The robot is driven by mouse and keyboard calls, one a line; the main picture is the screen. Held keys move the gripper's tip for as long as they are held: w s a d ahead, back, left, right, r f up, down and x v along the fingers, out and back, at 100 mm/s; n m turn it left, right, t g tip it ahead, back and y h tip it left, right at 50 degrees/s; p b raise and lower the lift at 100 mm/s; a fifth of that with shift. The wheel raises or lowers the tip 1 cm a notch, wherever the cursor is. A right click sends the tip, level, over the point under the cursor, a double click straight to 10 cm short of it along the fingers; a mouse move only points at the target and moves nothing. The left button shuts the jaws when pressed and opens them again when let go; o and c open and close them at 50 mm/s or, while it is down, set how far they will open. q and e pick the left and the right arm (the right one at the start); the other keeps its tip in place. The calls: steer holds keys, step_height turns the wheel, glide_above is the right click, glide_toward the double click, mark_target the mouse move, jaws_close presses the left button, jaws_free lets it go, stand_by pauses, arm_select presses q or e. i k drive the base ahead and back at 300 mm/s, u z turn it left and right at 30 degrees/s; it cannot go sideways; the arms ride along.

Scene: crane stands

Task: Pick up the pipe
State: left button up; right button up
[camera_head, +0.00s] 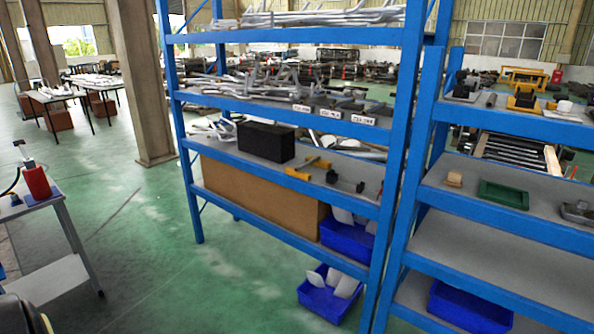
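Long light-grey metal pipes or bars (320,17) lie across the top shelf of the blue rack. A tangle of grey metal parts (250,80) fills the shelf below. A small grey cylinder (491,100) lies on the upper shelf of the right blue rack. I cannot tell which of these is the task's pipe. Neither of my grippers shows clearly. A dark rounded shape at the bottom left corner may be part of me.
A green tray (504,193) sits on the right rack. A grey cart (48,270) with a red can (36,183) stands left. Green floor between is clear.

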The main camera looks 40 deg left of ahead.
mark_target(297, 169)
steer(key=u, duration=0.8)
steer(key=i, duration=0.35)
steer(key=u, duration=1.15)
steer(key=i, duration=1.3)
steer(key=z, duration=0.45)
steer(key=i, duration=1.05)
steer(key=z, duration=1.2)
steer(key=i, duration=0.2)
steer(key=z, duration=0.25)
